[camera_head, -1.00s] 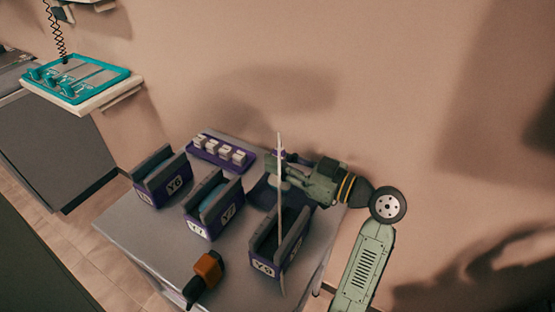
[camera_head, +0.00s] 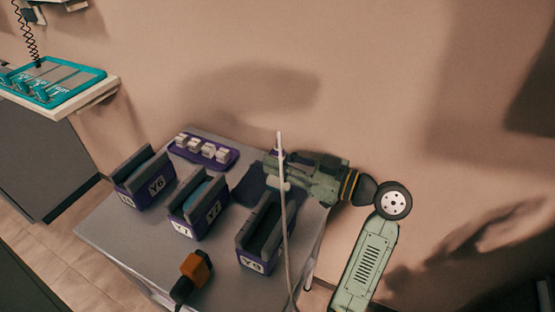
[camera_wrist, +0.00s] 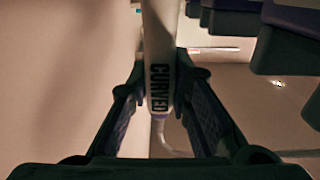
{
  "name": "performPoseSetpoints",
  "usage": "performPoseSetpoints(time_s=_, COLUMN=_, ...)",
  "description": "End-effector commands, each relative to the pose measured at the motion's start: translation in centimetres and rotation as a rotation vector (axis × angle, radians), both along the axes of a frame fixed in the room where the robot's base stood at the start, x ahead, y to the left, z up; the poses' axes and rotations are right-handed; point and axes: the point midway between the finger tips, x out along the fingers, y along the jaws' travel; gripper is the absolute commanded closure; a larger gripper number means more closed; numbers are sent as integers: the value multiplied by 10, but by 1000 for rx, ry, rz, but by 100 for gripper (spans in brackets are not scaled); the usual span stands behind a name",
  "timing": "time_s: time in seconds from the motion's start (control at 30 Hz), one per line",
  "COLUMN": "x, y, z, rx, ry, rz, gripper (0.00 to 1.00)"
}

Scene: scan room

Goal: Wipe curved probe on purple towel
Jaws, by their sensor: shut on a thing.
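My gripper (camera_head: 279,172) is shut on the white curved probe (camera_wrist: 159,70), which reads "CURVED" in the wrist view. In the head view the probe (camera_head: 280,146) is a thin upright shape at my fingertips, and its pale cable hangs down past the holder marked Y9. My gripper is over the back right of the grey table. A dark purple flat thing (camera_head: 247,188), perhaps the purple towel, lies on the table behind Y9, partly hidden by my gripper. I cannot tell whether the probe touches it.
Purple-based holders Y6 (camera_head: 157,187), Y7 (camera_head: 184,229) and Y9 (camera_head: 252,263) stand on the grey table (camera_head: 130,240). A purple tray (camera_head: 229,163) with white blocks is at the back. An orange and black object (camera_head: 196,266) lies in front. A wall is close behind.

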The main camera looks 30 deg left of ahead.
Motion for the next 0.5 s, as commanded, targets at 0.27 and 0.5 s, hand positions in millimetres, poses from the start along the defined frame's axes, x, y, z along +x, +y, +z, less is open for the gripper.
performPoseSetpoints(time_s=0.27, x=0, y=6, z=-1, rx=-1, ry=1, rz=1, gripper=100)
performPoseSetpoints(time_s=0.5, x=-1, y=19, z=-1, rx=-2, ry=1, rz=2, gripper=100)
